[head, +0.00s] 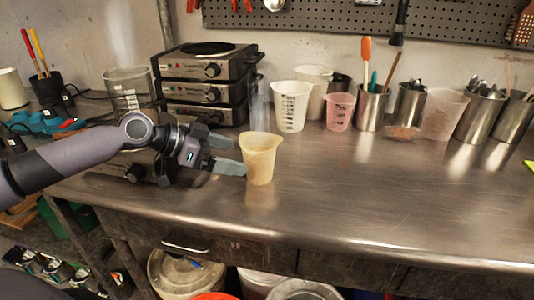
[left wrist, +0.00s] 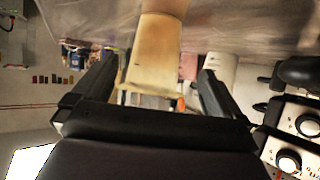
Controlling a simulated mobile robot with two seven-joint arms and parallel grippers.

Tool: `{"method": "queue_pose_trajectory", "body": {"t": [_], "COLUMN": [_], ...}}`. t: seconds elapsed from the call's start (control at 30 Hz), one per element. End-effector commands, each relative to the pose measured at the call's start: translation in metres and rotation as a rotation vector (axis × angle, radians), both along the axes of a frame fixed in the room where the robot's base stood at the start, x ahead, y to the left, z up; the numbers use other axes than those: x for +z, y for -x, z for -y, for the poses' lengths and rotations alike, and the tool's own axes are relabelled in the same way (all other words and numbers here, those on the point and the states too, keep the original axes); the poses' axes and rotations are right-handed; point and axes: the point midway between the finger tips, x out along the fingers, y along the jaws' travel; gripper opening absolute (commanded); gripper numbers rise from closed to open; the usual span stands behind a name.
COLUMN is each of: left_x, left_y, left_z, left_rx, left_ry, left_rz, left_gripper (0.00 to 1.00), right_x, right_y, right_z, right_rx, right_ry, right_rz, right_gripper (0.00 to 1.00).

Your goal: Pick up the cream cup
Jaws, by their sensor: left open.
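The cream cup (head: 260,160) stands upright on the steel table, left of the middle in the head view. My left gripper (head: 234,155) comes in from the left, beside the cup and close to it. Its two fingers are apart and point toward the cup. In the left wrist view the cream cup (left wrist: 156,52) shows at the top middle, ahead of the gap between the open fingers of the left gripper (left wrist: 152,82). Nothing is held between the fingers. I cannot tell whether a finger touches the cup. My right gripper is not in view.
Behind the cup stand a white measuring cup (head: 291,106), a pink cup (head: 340,112) and steel pots of utensils (head: 371,108). A stack of hot plates (head: 208,85) and a glass beaker (head: 128,92) are behind my left arm. The table (head: 400,190) is clear right of the cup.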

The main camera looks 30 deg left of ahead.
Motion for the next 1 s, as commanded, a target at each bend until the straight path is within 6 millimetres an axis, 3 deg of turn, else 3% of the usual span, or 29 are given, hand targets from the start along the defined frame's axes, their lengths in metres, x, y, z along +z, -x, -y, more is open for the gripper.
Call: {"method": "queue_pose_trajectory", "body": {"t": [0.6, 0.9, 0.93, 1.0], "left_x": [-0.032, -0.035, -0.035, -0.035], "left_y": [-0.040, -0.043, -0.043, -0.043], "left_z": [0.040, 0.042, 0.042, 0.042], "left_rx": [-0.001, 0.000, 0.000, 0.000], "left_ry": [0.003, -0.001, -0.001, -0.001], "left_rz": [-0.001, -0.001, -0.001, -0.001], "left_gripper": [1.00, 1.00, 0.97, 0.74], "right_x": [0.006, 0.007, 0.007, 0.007], "right_y": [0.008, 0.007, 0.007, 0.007], "right_z": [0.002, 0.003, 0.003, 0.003], "right_rx": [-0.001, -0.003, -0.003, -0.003], "right_ry": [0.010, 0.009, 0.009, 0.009], "right_rz": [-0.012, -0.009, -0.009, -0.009], "right_gripper": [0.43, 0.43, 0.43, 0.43]}}
